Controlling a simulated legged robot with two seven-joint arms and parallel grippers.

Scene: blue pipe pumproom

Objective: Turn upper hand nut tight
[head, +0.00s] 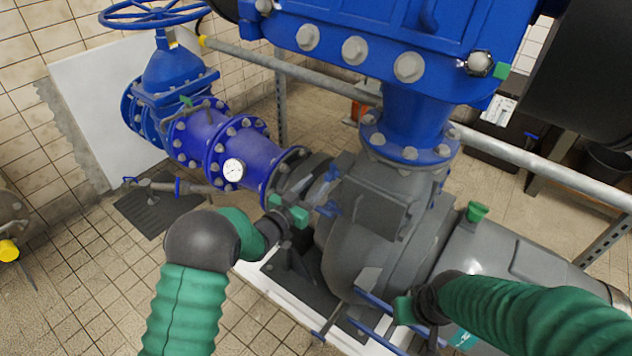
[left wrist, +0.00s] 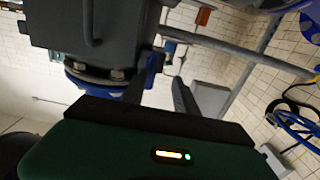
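Two small blue hand nuts sit on the side of the grey pump housing in the head view. The upper hand nut (head: 332,173) is just above and beyond my left gripper (head: 318,208); the lower one (head: 331,209) is right at its fingertips. In the left wrist view my left gripper (left wrist: 160,85) shows two dark fingers spread apart. A blue part (left wrist: 153,68) shows beyond the gap; I cannot tell which nut it is. No grip on it is visible. My right gripper (head: 405,310) is low beside the pump; its fingers are not clear.
The grey pump housing (head: 370,240) stands right of my left gripper. Blue bars (head: 375,305) lie near my right gripper. Tiled floor (head: 100,290) is open at left.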

